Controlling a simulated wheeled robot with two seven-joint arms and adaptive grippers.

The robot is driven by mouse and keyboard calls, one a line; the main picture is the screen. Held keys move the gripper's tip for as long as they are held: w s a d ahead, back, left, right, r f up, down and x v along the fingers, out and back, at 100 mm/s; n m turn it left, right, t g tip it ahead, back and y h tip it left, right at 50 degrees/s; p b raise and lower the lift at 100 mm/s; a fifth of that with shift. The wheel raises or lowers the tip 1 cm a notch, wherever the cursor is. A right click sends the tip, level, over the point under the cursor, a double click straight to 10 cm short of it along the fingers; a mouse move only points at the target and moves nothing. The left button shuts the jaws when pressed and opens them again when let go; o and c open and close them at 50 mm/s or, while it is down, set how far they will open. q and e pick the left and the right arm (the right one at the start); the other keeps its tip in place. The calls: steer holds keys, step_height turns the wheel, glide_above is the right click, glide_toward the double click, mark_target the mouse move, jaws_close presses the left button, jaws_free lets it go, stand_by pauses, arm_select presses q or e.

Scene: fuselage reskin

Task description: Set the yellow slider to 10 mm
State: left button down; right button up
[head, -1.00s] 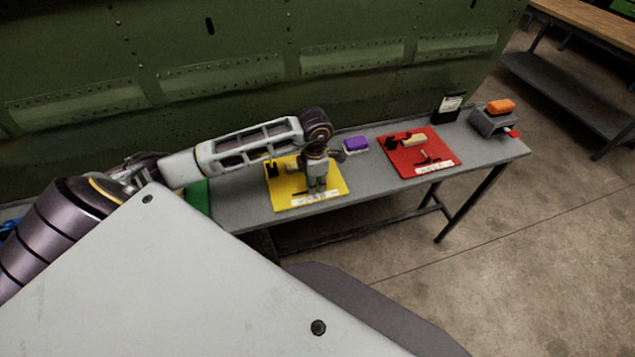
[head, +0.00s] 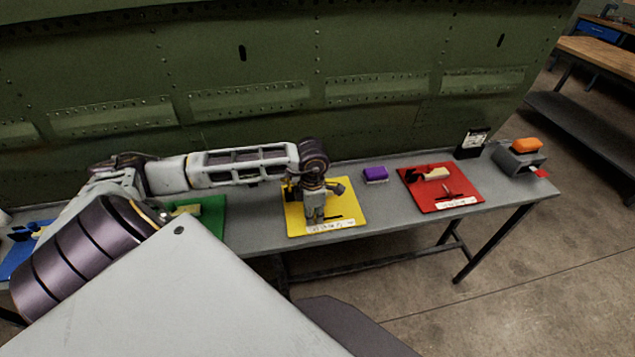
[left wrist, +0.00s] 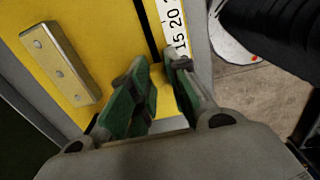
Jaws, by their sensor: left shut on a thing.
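The yellow board (head: 350,208) lies on the bench, with a white number strip (head: 330,227) along its front edge. My left gripper (head: 314,220) points down over the board near the strip. In the left wrist view, the green-padded fingers of my left gripper (left wrist: 160,85) are at the dark slot beside the scale strip (left wrist: 172,22), near the 15 mark. They are shut on the yellow slider, whose handle is mostly hidden between them, so its exact reading cannot be told. A brass block (left wrist: 62,62) with several screws sits on the board. My right gripper is not in view.
The red board (head: 470,187) with its own slot and parts lies to the right. A purple block (head: 376,175) stands between the boards. A green board (head: 215,222) is to the left, partly behind my arm. The green fuselage panel (head: 250,60) stands behind the bench.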

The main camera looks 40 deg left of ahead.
arm_select(q)
steer(key=shift+a, duration=0.15)
steer(key=c, duration=1.4)
jaws_free()
steer(key=shift+s, duration=0.2)
steer(key=shift+o, duration=0.2)
steer(key=shift+r, duration=0.15)
step_height(320, 180, up, 12)
